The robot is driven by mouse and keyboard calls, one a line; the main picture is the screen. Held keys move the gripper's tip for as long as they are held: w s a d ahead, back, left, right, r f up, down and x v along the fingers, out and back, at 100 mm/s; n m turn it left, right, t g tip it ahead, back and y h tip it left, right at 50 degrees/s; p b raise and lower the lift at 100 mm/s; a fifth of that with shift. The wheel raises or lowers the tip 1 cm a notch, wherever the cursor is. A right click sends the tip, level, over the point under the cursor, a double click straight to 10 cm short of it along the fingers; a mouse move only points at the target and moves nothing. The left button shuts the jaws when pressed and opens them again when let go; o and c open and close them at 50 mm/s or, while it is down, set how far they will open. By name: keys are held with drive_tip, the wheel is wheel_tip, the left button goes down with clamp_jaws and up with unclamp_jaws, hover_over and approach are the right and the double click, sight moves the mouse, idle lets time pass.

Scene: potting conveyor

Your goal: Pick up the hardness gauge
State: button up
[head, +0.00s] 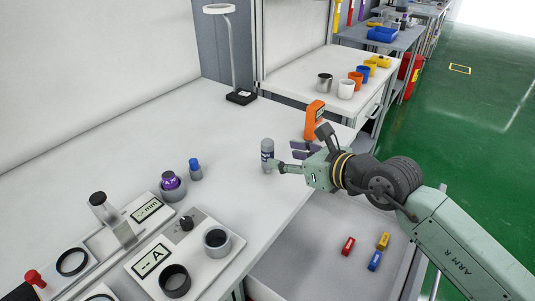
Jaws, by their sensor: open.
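No label readable here names the hardness gauge, so I cannot tell for sure which item it is. A grey cylinder (267,149) with a label band stands upright on the white bench, just left of my gripper. An orange upright device (315,118) with a display stands behind my gripper, near the bench's right edge. My gripper (286,160) is open and reaches in from the right, low over the bench. One fingertip overlaps the cylinder's lower right side in the picture; I cannot tell whether they touch. I see nothing held.
A ring-topped stand (240,97) is at the back. A purple-topped item (171,181) and a blue-capped bottle (195,169) stand to the left. A metering panel (151,262) with cups fills the front left. Coloured blocks (375,261) lie on a lower surface. The bench's centre is clear.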

sight(272, 152)
drive_tip(key=shift+x, duration=1)
drive_tip(key=p+x, duration=0.2)
drive_tip(key=x, duration=0.1)
drive_tip(key=p+x, duration=0.1)
drive_tip(key=x, duration=0.1)
drive_tip(key=shift+a+r, duration=0.1)
drive_tip(key=shift+r, duration=0.2)
drive_tip(key=shift+w+a+f, duration=0.15)
drive_tip(key=shift+w+f, duration=0.1)
drive_tip(key=shift+w, duration=0.05)
clamp_jaws()
